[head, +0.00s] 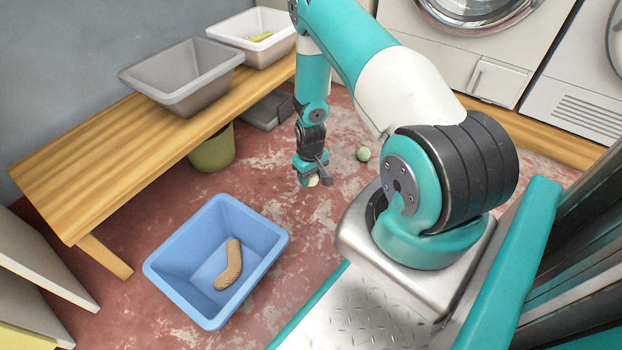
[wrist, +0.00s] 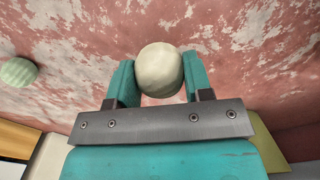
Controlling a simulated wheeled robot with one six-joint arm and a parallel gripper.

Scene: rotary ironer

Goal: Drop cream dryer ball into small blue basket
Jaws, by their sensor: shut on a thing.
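The cream dryer ball (wrist: 160,69) sits between the two teal fingers of my gripper (wrist: 152,80) in the wrist view. My gripper is shut on it. In the head view my gripper (head: 311,178) hangs above the red floor, and part of the cream ball (head: 313,181) shows under it. The small blue basket (head: 178,274) stands on the floor to the left of and nearer than my gripper. A tan knitted sock-like item (head: 231,268) lies inside it.
A pale green ball (head: 363,154) lies on the floor right of my gripper; it also shows in the wrist view (wrist: 18,72). A wooden bench (head: 110,150) holds a grey basin (head: 180,99) and a white basin (head: 281,52). An olive bin (head: 212,152) stands beneath it. White machines (head: 490,77) stand behind.

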